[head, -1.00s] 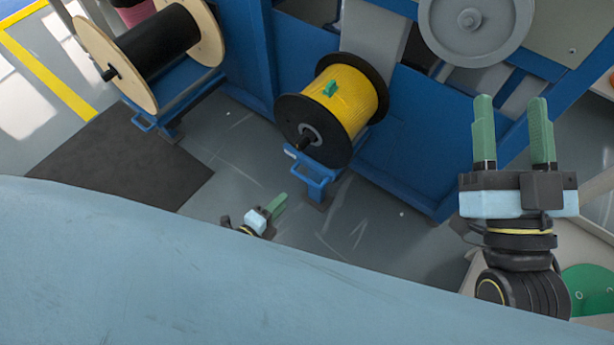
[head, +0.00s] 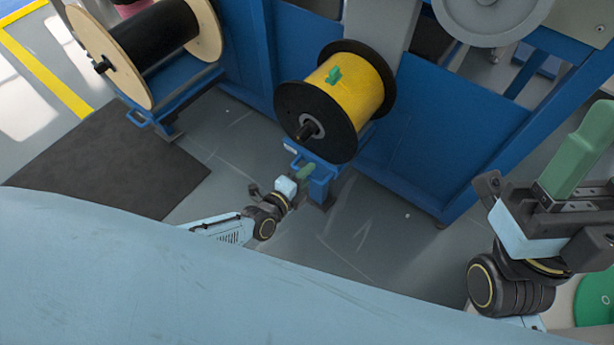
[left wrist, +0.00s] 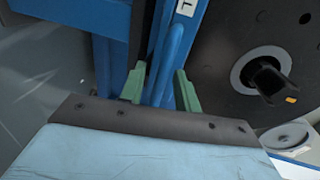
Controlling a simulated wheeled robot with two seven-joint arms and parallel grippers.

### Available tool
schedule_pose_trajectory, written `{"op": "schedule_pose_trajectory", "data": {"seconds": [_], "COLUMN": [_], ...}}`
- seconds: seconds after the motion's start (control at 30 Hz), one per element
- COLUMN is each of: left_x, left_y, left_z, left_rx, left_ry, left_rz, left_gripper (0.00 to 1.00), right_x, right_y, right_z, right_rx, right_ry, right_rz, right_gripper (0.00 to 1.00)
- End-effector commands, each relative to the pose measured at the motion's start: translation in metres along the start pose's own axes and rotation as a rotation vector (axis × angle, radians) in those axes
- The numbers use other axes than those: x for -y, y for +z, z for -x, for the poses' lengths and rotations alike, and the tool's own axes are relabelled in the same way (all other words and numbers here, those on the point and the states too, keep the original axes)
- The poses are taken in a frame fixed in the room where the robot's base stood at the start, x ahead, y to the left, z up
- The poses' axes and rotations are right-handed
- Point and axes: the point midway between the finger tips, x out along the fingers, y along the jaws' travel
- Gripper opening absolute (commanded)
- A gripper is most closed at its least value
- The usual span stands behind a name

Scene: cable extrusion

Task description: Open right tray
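The right tray is the blue frame with a looped handle (head: 318,178) under the yellow cable spool (head: 355,88), which has black flanges. My left gripper (head: 300,175) is at this handle in the head view. In the left wrist view, its two green fingers (left wrist: 160,88) stand apart on either side of the blue handle bar (left wrist: 170,65). I see gaps between fingers and bar, so it is open around the handle. My right gripper (head: 580,150) is raised at the right edge, away from the tray. One green finger shows clearly; its opening is unclear.
Another blue tray (head: 145,118) with a black-wound spool (head: 155,40) stands at the left. The blue machine frame (head: 430,140) rises behind the yellow spool. Grey floor (head: 355,225) is clear in front of it. A dark mat (head: 110,160) lies at left.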

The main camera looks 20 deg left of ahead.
Motion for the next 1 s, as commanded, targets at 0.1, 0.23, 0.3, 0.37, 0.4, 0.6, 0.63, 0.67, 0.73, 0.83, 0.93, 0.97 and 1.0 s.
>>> {"op": "schedule_pose_trajectory", "data": {"seconds": [0.1, 0.23, 0.3, 0.37, 0.4, 0.6, 0.63, 0.67, 0.73, 0.83, 0.93, 0.97, 1.0], "left_x": [-0.0004, 0.0001, 0.0003, 0.0004, 0.0004, 0.0004, 0.0004, 0.0003, 0.0003, 0.0003, 0.0002, 0.0002, 0.0001], "left_y": [-0.0002, -0.0004, -0.0004, -0.0004, -0.0004, -0.0004, -0.0004, -0.0004, -0.0004, -0.0004, -0.0003, -0.0003, 0.0000], "left_z": [-0.0046, -0.0057, -0.0056, -0.0056, -0.0056, -0.0055, -0.0055, -0.0055, -0.0054, -0.0054, -0.0053, -0.0051, -0.0046], "left_rx": [-0.001, -0.001, -0.001, -0.001, -0.001, -0.001, -0.001, -0.001, -0.001, -0.001, -0.001, 0.000, 0.000], "left_ry": [0.000, 0.001, 0.001, 0.000, 0.000, 0.000, 0.000, 0.000, 0.000, 0.000, 0.000, 0.000, 0.000], "left_rz": [0.000, 0.000, 0.000, 0.000, 0.000, 0.000, 0.000, 0.001, 0.001, 0.001, 0.001, 0.001, 0.001], "left_gripper": [0.32, 0.32, 0.32, 0.32, 0.32, 0.09, 0.05, 0.01, 0.00, 0.00, 0.00, 0.00, 0.00], "right_x": [0.0002, 0.0003, 0.0003, 0.0003, 0.0003, 0.0003, 0.0003, 0.0003, 0.0004, 0.0004, 0.0003, 0.0003, 0.0003], "right_y": [-0.0042, -0.0060, -0.0062, -0.0061, -0.0061, -0.0060, -0.0060, -0.0060, -0.0061, -0.0061, -0.0061, -0.0061, -0.0061], "right_z": [0.0030, 0.0032, 0.0031, 0.0030, 0.0030, 0.0030, 0.0030, 0.0030, 0.0030, 0.0030, 0.0029, 0.0028, 0.0024], "right_rx": [-0.034, -0.046, -0.047, -0.046, -0.046, -0.045, -0.045, -0.045, -0.045, -0.045, -0.045, -0.045, -0.044], "right_ry": [-0.001, -0.001, -0.001, -0.001, -0.001, -0.001, -0.001, -0.001, -0.001, -0.001, -0.001, -0.001, -0.001], "right_rz": [-0.001, -0.001, -0.001, -0.001, -0.001, -0.001, -0.001, -0.001, -0.001, -0.001, -0.001, -0.001, -0.001], "right_gripper": [0.52, 0.52, 0.52, 0.52, 0.52, 0.52, 0.52, 0.52, 0.52, 0.52, 0.52, 0.52, 0.52]}}
